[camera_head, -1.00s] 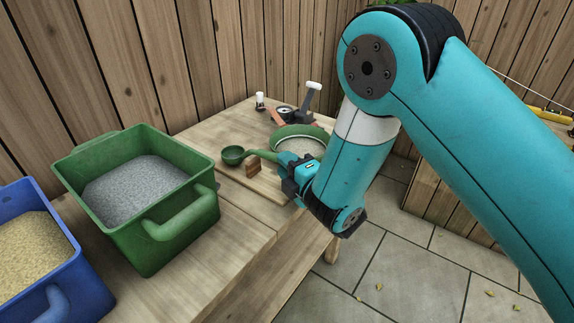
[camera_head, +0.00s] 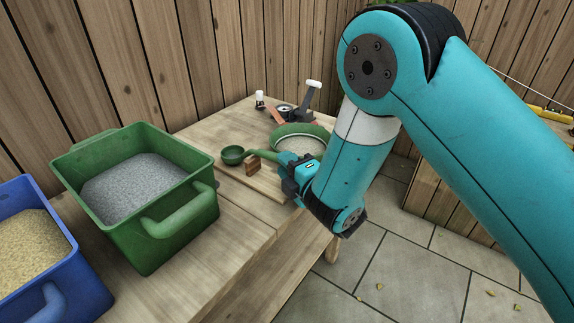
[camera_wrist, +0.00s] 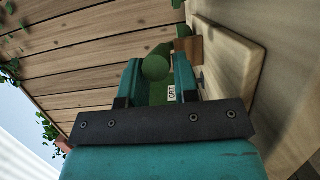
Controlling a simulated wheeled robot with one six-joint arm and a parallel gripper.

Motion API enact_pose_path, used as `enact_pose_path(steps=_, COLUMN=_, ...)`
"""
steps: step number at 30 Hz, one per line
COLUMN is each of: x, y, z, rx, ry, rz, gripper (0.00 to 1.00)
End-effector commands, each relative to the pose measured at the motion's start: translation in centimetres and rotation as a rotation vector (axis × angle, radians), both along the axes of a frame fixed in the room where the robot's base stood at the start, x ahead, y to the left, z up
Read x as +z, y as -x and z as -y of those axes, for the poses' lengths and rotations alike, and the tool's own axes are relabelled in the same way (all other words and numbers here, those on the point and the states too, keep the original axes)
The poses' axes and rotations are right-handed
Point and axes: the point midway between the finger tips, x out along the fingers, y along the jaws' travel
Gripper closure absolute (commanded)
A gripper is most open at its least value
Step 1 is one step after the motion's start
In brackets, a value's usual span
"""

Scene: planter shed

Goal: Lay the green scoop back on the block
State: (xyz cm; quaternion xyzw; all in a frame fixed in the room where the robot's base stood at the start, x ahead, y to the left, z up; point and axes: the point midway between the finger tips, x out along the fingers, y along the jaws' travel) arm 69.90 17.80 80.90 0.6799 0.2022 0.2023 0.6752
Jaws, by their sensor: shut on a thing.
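The green scoop (camera_head: 232,155) has a round bowl on the left and a handle running right to my gripper (camera_head: 284,163). My gripper is shut on the handle. In the wrist view, the scoop's round green handle end (camera_wrist: 155,67) shows between the fingers (camera_wrist: 157,85). The small brown wooden block (camera_head: 253,168) stands on a light board (camera_head: 266,186), under the handle and left of my gripper. It also shows in the wrist view (camera_wrist: 190,48). I cannot tell whether the handle touches the block.
A green bin of grey grit (camera_head: 190,215) and a blue bin of sand (camera_head: 80,285) stand at the left of the bench. A round green-rimmed container (camera_head: 312,131) sits just behind my gripper. Small tools (camera_head: 305,105) lie at the back. A wooden fence (camera_head: 215,60) bounds the bench.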

Motion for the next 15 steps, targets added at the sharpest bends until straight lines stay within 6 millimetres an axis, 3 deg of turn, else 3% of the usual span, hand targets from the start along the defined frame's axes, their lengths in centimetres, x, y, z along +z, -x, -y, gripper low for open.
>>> enact_pose_path(steps=13, x=-0.63, y=-0.01, z=-0.01, rx=0.0, ry=-0.001, rz=0.001, gripper=1.0)
enact_pose_path(steps=14, x=-0.56, y=-0.01, z=-0.01, rx=0.0, ry=-0.001, rz=0.001, gripper=0.67)
enact_pose_path(steps=15, x=-0.53, y=-0.01, z=-0.01, rx=0.0, ry=-0.001, rz=0.001, gripper=0.58)
